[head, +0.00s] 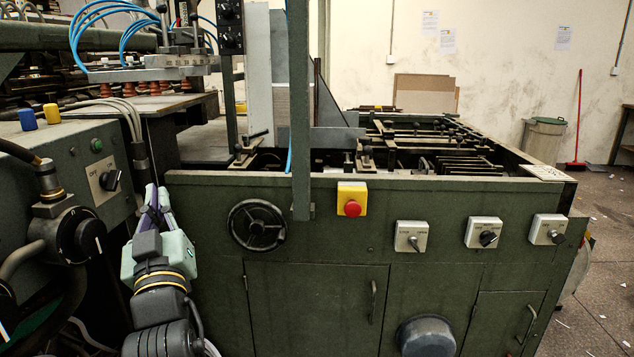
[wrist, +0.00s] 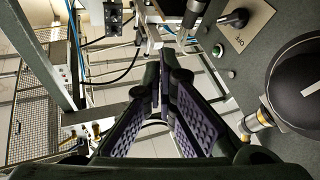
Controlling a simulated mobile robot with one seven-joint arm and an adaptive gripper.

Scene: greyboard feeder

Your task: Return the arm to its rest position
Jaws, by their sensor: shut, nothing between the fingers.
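My gripper (head: 156,194) points upward at the lower left of the head view, in front of the green machine (head: 330,220). It is between the side control panel and the black handwheel (head: 256,225). In the wrist view my gripper (wrist: 164,72) shows two dark fingers with purple ribbed pads. They come together at the tips, with nothing held between them. Part of my arm lies below it at the bottom of the head view.
The left control panel (head: 75,160) has a black rotary knob (head: 110,180), also seen in the wrist view (wrist: 233,19). A red stop button (head: 352,208) and several switches line the machine front. A large dark round dial (wrist: 305,85) is close on the right of the wrist view.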

